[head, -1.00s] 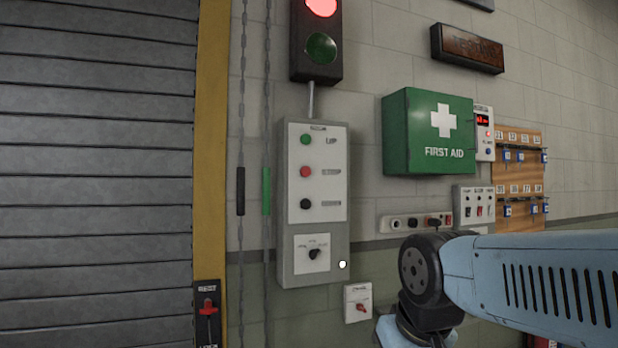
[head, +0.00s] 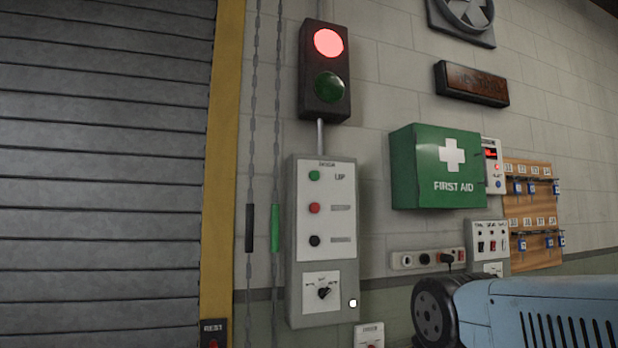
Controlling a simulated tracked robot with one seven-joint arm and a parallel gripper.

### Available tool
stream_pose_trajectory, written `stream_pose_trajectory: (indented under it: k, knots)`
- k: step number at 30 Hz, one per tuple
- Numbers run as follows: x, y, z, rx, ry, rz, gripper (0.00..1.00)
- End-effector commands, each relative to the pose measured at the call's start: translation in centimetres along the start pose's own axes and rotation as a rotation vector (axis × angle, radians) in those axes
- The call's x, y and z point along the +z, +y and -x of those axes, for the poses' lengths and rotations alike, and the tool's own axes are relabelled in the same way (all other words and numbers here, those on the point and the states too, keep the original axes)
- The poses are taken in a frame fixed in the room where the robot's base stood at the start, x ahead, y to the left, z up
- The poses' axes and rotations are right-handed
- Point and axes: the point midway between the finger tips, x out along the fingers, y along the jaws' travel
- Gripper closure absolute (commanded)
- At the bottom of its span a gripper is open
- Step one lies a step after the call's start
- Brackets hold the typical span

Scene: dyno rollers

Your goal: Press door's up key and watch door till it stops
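The door (head: 100,180) is a grey slatted roller shutter filling the left of the head view, with a yellow frame post (head: 222,160) on its right side. The visible part of the shutter is closed. The grey door control box (head: 323,240) hangs on the wall right of the post. Its green up key (head: 314,175) is at the top, marked UP. A red key (head: 314,208) and a black key (head: 314,240) sit below it. A rotary switch (head: 323,292) is on the lower panel.
A signal lamp (head: 327,72) above the box shows red lit and green dark. Chains (head: 276,228) hang between post and box. A green first aid cabinet (head: 440,168), a socket strip (head: 427,259) and a key board (head: 530,212) are on the wall to the right.

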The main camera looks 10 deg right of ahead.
Motion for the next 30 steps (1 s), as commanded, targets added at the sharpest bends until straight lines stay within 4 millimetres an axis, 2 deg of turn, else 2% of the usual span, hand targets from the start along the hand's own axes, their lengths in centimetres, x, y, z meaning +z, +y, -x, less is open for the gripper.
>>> stream_pose_trajectory:
  k: [1, 11, 30]
  knots:
    - [0.00, 0.00, 0.00, 0.000, 0.000, 0.000, 0.69]
    - [0.00, 0.00, 0.00, 0.000, 0.000, 0.000, 1.00]
    - [0.00, 0.00, 0.00, 0.000, 0.000, 0.000, 1.00]
